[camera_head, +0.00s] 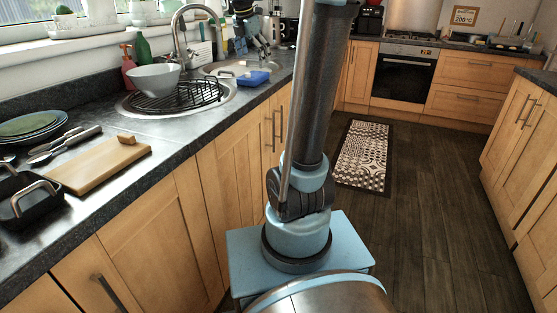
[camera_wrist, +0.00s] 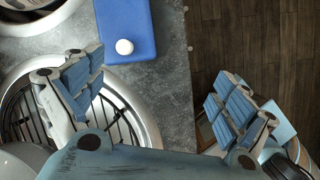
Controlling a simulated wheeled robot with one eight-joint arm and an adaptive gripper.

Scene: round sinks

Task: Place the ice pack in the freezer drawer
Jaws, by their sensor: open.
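The ice pack appears to be the flat blue block (camera_head: 253,78) with a white round cap, lying on the dark counter beside the round sinks. In the wrist view the blue ice pack (camera_wrist: 120,22) lies beyond the fingers, at the top centre, with its cap facing up. My gripper (camera_wrist: 160,88) is open and empty, its blue-padded fingers wide apart over the counter edge. In the head view my gripper (camera_head: 258,46) hangs above the counter near the far sink, apart from the ice pack. No freezer drawer can be made out.
A round sink with a rack (camera_head: 180,98) and grey bowl (camera_head: 154,78) lies nearer, with a tap (camera_head: 181,38) behind. A cutting board (camera_head: 100,162), plates (camera_head: 28,126) and a black pan (camera_head: 28,200) occupy the near counter. The floor right of my base is clear beyond a patterned mat (camera_head: 362,155).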

